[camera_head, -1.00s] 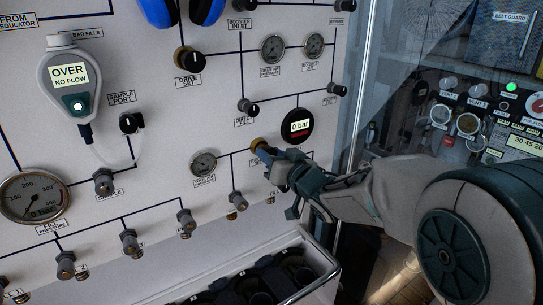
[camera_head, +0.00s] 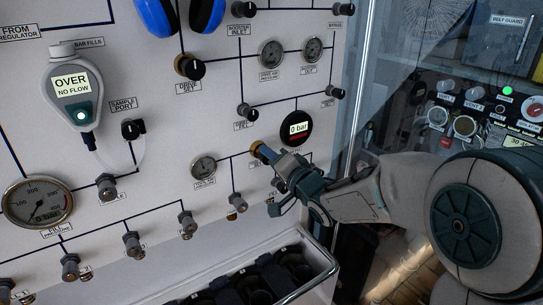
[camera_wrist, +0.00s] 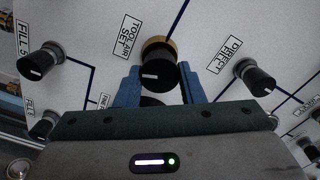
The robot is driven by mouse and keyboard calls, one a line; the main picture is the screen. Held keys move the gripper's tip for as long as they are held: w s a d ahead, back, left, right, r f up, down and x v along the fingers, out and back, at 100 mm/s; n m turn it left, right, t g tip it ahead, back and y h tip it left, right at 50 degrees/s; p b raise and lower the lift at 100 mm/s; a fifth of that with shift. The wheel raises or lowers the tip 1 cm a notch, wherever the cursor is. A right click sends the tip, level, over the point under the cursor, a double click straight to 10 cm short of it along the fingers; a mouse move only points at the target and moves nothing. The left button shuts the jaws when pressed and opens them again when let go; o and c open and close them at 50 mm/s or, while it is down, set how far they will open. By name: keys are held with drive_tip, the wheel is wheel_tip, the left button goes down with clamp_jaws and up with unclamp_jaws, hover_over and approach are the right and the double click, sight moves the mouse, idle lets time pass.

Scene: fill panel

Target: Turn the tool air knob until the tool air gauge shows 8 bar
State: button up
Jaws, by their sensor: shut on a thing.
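A round display (camera_head: 296,128) reading 0 bar sits just above my gripper. The direct fill knob (camera_wrist: 254,77) is close to my right finger, and another black knob (camera_wrist: 39,65) is to the left.

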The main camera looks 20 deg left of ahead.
idle(0.4)
drive_tip(key=o, duration=1)
drive_tip(key=b+v, duration=0.1)
drive_tip(key=v, duration=1.3)
drive_tip(key=shift+b, duration=0.35)
drive_tip(key=shift+w, duration=0.1)
idle(1.2)
